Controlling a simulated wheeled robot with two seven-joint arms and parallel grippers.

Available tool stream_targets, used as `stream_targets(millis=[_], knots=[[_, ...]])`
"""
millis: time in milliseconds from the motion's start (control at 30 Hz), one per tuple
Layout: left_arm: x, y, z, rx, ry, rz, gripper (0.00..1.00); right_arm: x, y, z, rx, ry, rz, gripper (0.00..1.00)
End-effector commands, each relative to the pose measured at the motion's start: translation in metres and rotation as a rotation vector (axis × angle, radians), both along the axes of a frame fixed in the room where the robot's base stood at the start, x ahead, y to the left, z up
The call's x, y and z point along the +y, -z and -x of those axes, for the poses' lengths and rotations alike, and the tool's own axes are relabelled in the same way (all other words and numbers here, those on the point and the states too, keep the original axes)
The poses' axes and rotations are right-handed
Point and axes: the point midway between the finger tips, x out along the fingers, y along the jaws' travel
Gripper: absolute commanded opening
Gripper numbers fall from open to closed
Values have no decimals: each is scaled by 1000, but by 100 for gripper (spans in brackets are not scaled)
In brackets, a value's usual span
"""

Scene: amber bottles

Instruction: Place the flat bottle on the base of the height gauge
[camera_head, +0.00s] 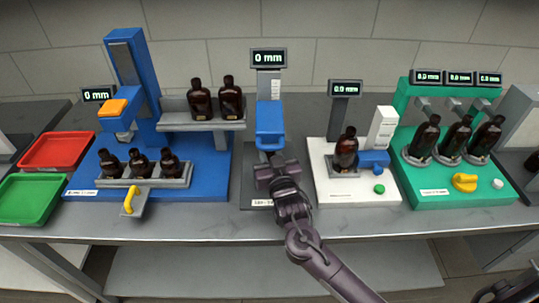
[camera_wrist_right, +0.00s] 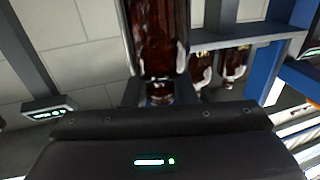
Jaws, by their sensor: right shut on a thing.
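The height gauge has a grey column with a "0 mm" display (camera_head: 268,58), a blue slider (camera_head: 270,122) and a dark grey base (camera_head: 257,203). My right gripper (camera_head: 275,170) is over the base, just in front of and below the slider. In the right wrist view it is shut on a dark amber bottle (camera_wrist_right: 160,45), which fills the space between the fingers. In the head view the gripper hides this bottle. I cannot tell whether the bottle touches the base. My left gripper is not in view.
A blue station (camera_head: 205,165) with several amber bottles stands left, beside red (camera_head: 57,151) and green (camera_head: 30,198) trays. A white station (camera_head: 350,190) with one bottle (camera_head: 347,149) stands close on the right. A green station (camera_head: 450,190) with 3 bottles is farther right.

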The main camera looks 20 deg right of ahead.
Motion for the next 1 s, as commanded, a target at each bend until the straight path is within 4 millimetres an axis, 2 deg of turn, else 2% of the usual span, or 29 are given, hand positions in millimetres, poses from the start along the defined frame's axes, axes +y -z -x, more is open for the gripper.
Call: stream_targets(millis=[233, 267, 400, 767, 867, 1000], knots=[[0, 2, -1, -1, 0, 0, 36, 0, 3, 0, -1, 0, 0, 0], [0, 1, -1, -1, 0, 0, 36, 0, 3, 0, 0, 0, 0, 27], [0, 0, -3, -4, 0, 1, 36, 0, 2, 0, 0, 0, 0, 45], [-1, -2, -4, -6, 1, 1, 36, 0, -2, 1, -1, -1, 0, 46], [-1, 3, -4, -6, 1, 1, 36, 1, 2, 14, 1, -1, 0, 46], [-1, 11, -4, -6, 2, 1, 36, 3, 3, 43, 2, -2, -1, 46]])
